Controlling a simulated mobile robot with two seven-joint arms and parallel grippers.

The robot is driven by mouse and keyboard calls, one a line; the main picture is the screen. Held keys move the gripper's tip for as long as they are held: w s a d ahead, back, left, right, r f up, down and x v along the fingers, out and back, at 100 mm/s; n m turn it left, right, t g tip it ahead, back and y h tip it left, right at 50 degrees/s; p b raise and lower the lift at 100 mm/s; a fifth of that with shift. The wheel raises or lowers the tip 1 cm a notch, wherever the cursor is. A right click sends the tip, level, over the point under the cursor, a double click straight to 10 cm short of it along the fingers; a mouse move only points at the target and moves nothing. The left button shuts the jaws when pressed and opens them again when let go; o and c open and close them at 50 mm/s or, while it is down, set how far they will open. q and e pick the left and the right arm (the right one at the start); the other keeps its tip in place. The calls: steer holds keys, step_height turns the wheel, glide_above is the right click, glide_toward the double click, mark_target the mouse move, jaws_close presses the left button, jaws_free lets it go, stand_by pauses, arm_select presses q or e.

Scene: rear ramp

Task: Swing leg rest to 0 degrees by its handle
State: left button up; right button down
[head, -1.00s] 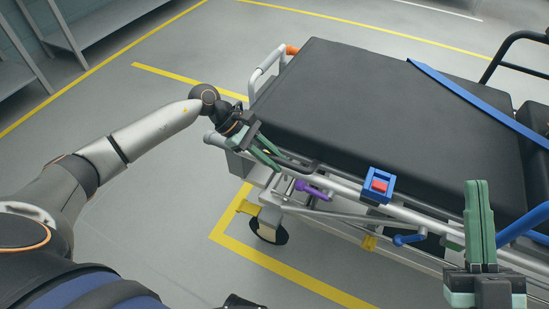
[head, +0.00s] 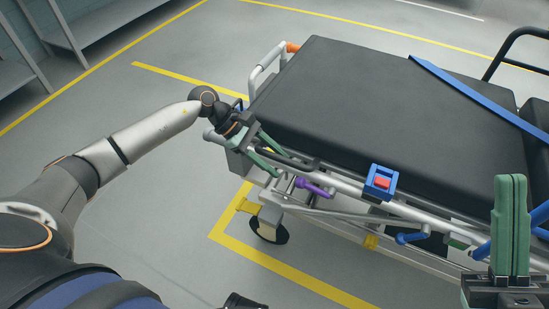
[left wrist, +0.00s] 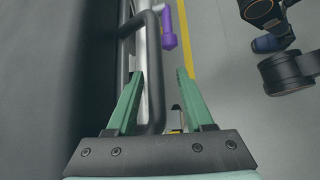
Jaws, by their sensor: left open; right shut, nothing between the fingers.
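The leg rest is the black padded section (head: 350,100) at the left end of the stretcher in the head view; it looks about flat. A black loop handle (head: 300,164) runs along its near side. In the left wrist view the handle (left wrist: 158,85) lies between the two green fingers, with a gap to the right finger. My left gripper (head: 281,164) is open around the handle; it also shows in the left wrist view (left wrist: 160,73). My right gripper (head: 511,180) is shut and empty, upright at the lower right, in front of the stretcher's near side.
A purple lever (head: 314,187), a blue bracket with a red button (head: 381,182) and a blue lever (head: 411,238) sit along the near rail. A blue strap (head: 480,95) crosses the mattress. Floor at the left is clear.

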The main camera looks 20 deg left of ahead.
mark_target(266, 152)
arm_select(q)
steer(key=shift+r, duration=0.1)
steer(key=p+v, duration=0.1)
steer(key=v, duration=0.4)
steer(key=shift+w+a, duration=0.1)
steer(key=v, duration=0.7)
steer(key=shift+p, duration=0.3)
arm_select(e)
steer(key=w+f+m+h, duration=0.3)
steer(key=h, duration=0.1)
steer(key=shift+w+d, duration=0.1)
steer(key=shift+d, duration=0.15)
arm_select(q)
steer(key=shift+r, duration=0.15)
